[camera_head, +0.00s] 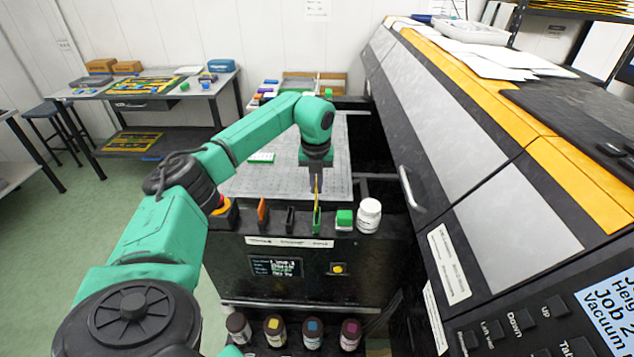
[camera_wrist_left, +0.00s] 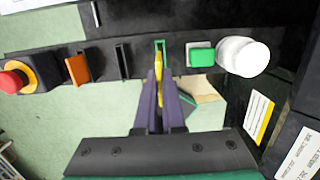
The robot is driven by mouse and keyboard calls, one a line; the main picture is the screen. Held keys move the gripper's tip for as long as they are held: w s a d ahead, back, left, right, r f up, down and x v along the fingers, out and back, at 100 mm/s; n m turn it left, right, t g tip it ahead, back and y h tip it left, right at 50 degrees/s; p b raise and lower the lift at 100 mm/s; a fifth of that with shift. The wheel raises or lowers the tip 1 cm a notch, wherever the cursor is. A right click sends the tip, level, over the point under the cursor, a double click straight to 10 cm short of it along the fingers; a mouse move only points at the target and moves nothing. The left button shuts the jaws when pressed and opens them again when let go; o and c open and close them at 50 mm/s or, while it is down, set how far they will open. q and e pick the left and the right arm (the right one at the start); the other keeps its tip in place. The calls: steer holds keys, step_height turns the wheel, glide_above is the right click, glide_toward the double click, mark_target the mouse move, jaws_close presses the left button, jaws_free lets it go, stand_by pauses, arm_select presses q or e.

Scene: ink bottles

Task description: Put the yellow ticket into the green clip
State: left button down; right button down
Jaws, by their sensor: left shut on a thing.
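The yellow ticket (camera_head: 317,190) is thin and upright between the fingers of my left gripper (camera_head: 316,180), which is shut on it. In the left wrist view the ticket (camera_wrist_left: 159,68) sticks out beyond the fingertips (camera_wrist_left: 159,88). The green clip (camera_head: 317,221) stands on the front ledge of the dark machine, directly below the ticket. It also shows in the left wrist view (camera_wrist_left: 160,43), in line with the ticket. The ticket's lower end meets the clip's top in the picture; I cannot tell how deep it sits inside. My right gripper is not in view.
On the same ledge stand an orange clip (camera_head: 262,212), a black clip (camera_head: 290,217), a green-topped block (camera_head: 344,218), a white bottle (camera_head: 369,214) and a red button (camera_wrist_left: 12,81). Several ink bottles (camera_head: 312,333) stand below. The large printer (camera_head: 490,150) bounds the right side.

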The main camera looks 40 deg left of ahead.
arm_select(q)
steer(key=shift+f+b, duration=0.6)
steer(key=shift+f, duration=0.15)
step_height(320, 180, down, 3)
steer(key=b, duration=0.2)
steer(key=shift+b, duration=0.4)
steer(key=shift+d, duration=0.1)
steer(key=shift+w+p, duration=0.1)
steer(key=shift+p, duration=0.45)
steer(key=shift+f+b, duration=0.5)
steer(key=shift+f, duration=0.8)
